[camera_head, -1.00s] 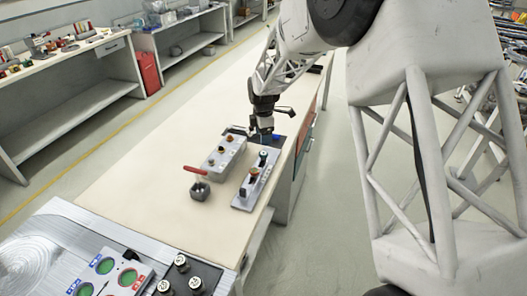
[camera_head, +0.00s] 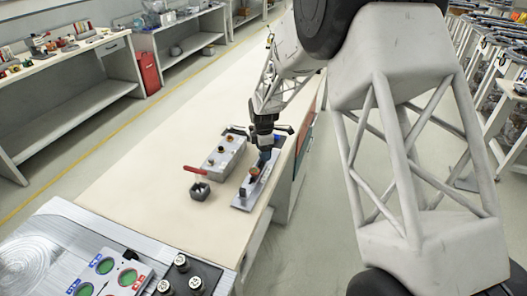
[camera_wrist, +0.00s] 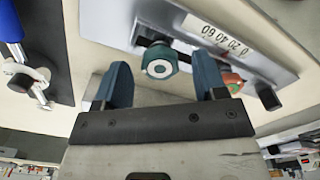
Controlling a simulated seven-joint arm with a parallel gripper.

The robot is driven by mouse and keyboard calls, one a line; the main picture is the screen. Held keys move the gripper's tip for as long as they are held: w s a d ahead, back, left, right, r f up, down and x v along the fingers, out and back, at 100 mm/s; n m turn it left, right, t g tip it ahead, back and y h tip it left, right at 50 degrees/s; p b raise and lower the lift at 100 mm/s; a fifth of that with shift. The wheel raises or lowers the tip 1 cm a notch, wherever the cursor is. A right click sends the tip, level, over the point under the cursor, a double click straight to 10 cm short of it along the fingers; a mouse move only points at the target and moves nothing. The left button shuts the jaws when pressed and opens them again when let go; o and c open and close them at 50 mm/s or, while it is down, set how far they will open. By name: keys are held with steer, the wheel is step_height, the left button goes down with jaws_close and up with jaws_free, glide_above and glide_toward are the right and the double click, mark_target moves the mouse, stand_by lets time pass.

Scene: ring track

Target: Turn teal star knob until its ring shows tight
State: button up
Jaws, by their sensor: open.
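A teal knob (camera_wrist: 160,60) with a pale ring and dark centre on its face sits by the grey metal plate (camera_wrist: 220,40) in the wrist view. The plate carries a white scale label (camera_wrist: 225,40) with printed numbers, upside down. My gripper (camera_wrist: 163,82) is open, its two teal fingers apart on either side of the knob's near side; I cannot tell whether they touch it. In the head view my gripper (camera_head: 263,157) is over the far end of the plate (camera_head: 246,206), and the teal knob cannot be made out there.
An orange-brown knob (camera_wrist: 232,82) stands close by the right finger. The bench's left side (camera_head: 140,190) is clear.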

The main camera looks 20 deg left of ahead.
steer(key=shift+f, duration=0.2)
steer(key=c, duration=0.9)
steer(key=shift+c, duration=0.2)
